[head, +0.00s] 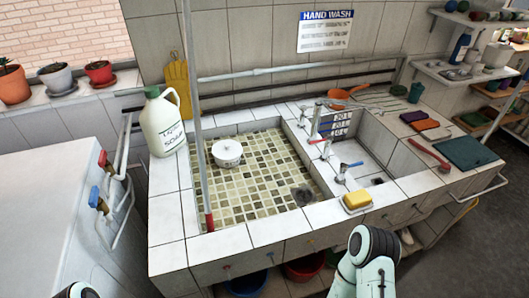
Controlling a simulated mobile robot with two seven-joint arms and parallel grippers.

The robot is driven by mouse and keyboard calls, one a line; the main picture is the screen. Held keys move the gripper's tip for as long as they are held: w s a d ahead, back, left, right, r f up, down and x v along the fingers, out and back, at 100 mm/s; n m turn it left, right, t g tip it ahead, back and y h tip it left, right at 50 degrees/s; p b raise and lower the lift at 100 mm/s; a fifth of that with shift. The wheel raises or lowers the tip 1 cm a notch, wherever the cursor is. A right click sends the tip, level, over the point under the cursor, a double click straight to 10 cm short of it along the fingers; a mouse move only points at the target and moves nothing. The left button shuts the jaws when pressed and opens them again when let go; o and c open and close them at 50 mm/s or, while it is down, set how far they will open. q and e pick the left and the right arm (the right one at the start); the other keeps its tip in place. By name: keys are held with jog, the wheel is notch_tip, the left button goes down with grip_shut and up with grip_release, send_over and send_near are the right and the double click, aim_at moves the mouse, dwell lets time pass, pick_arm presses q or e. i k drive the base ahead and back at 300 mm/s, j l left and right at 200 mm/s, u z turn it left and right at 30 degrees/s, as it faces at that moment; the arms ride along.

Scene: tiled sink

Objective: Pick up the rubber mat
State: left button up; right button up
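A flat dark teal rectangle (467,153), which looks like the rubber mat, lies on the tiled counter at the right end of the sink. A white and dark green part of my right arm rises at the bottom, right of the middle, in front of the sink. A small piece of my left arm shows at the bottom left edge. Neither gripper is in the picture, and nothing of mine touches the mat.
A red-handled brush (428,153) lies just left of the mat. Orange (413,116) and purple (425,124) flat pieces lie behind it. A yellow sponge (356,201) sits on the front rim. A soap jug (163,125) and a vertical pole (190,110) stand left. A white rail (485,188) runs along the right edge.

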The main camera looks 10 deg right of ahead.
aim_at(465, 152)
jog(key=l+z, duration=0.35)
jog(key=l, duration=0.55)
jog(key=z, duration=2.05)
jog(key=i+z, duration=0.2)
jog(key=i, duration=4.25)
